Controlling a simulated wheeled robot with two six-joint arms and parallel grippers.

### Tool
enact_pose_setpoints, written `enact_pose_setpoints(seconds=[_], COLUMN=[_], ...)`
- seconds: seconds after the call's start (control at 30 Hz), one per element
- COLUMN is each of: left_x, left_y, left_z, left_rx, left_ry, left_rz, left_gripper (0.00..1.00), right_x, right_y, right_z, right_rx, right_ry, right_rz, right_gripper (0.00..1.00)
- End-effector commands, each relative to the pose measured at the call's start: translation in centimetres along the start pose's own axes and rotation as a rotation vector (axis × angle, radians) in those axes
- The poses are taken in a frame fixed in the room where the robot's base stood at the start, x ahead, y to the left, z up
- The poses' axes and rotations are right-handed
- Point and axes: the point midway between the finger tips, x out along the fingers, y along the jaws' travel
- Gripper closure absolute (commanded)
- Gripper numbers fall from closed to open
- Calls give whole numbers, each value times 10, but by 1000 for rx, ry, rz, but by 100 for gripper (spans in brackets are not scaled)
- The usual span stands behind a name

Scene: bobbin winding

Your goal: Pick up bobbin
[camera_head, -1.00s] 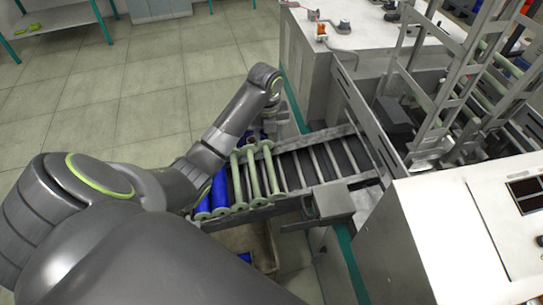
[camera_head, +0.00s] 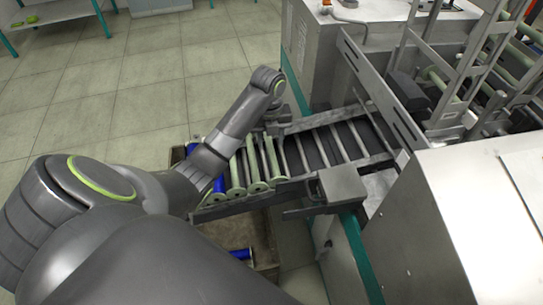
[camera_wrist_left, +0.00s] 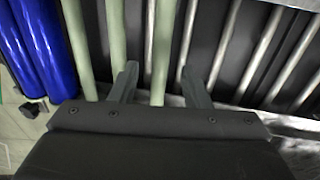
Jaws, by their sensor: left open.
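Several pale green bobbins lie side by side on the sloping roller rack; the rightmost bobbin (camera_head: 271,160) shows in the head view. In the left wrist view a green bobbin (camera_wrist_left: 161,50) runs between the two fingers of my left gripper (camera_wrist_left: 158,84). The gripper is open, with one finger on each side of this bobbin; I cannot tell whether they touch it. More green bobbins lie left of it. In the head view the left gripper (camera_head: 275,118) is over the far side of the rack, its fingertips hard to make out. My right gripper is not in view.
Blue bobbins (camera_wrist_left: 37,45) lie left of the green ones. Bare metal rollers of the rack (camera_head: 321,147) extend right toward the machine (camera_head: 480,220). A grey block (camera_head: 341,186) stands at the rack's near edge. A box below holds a blue bobbin (camera_head: 241,254).

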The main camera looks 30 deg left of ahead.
Motion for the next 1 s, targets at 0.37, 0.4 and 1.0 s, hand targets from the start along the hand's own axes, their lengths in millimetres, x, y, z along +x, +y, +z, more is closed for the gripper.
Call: enact_pose_setpoints(seconds=[0.37,0.4,1.0], left_x=[39,44,51], left_y=[-2,-2,-1], left_z=[-8,-8,-7], left_rx=[-1,-1,0], left_ry=[3,3,-1], left_rz=[1,0,0], left_gripper=[57,57,98], right_x=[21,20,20], right_y=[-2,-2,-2], right_z=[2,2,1], right_rx=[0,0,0], right_ry=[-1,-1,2], right_rz=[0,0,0], right_gripper=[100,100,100])
